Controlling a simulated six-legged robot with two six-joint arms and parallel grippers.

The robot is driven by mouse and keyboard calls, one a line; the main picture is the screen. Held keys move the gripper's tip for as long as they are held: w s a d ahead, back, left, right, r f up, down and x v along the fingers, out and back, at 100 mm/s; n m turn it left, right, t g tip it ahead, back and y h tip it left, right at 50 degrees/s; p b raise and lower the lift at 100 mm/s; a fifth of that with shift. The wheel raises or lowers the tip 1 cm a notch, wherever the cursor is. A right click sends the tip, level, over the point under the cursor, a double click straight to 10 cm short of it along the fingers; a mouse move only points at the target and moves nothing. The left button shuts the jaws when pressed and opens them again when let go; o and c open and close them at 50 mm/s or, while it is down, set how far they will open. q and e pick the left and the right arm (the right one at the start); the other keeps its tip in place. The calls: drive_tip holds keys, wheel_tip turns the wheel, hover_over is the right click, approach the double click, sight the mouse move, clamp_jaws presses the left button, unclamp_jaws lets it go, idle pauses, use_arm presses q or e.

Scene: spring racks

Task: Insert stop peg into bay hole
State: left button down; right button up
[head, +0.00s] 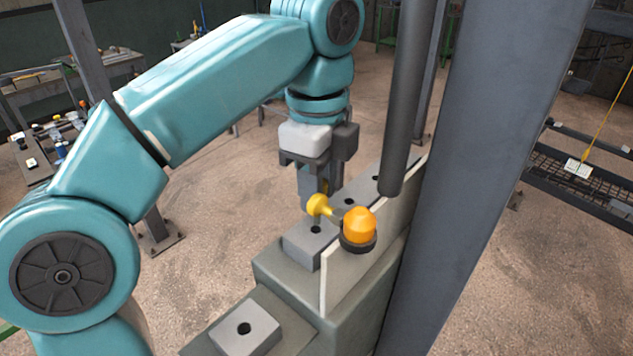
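A yellow peg (319,205) with a round knob and a short stem shows at the lower end of my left gripper (320,195). It lies tilted, its stem pointing right and slightly down. The knob covers part of the fingertips, so I cannot tell whether the fingers grip it. The gripper points down over a row of grey blocks, each with a dark hole; the near block (297,249) has its hole (315,229) just below the knob. A further hole (348,201) lies behind it to the right. My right gripper is out of view.
An orange dome (359,224) on a dark base stands close right of the peg, by an upright pale plate (342,273). A separate holed block (245,330) sits lower in front. A thick grey post (480,150) closes off the right side.

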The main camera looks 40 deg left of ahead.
use_arm(q)
drive_tip(key=shift+w+a+f, duration=0.1)
drive_tip(key=shift+w+a, duration=0.05)
drive_tip(key=shift+s, duration=0.3)
drive_tip(key=shift+w, duration=0.1)
drive_tip(key=shift+f, duration=0.2)
drive_tip(key=shift+f+b, duration=0.8)
drive_tip(key=shift+f, duration=0.35)
drive_tip(key=shift+r, duration=0.15)
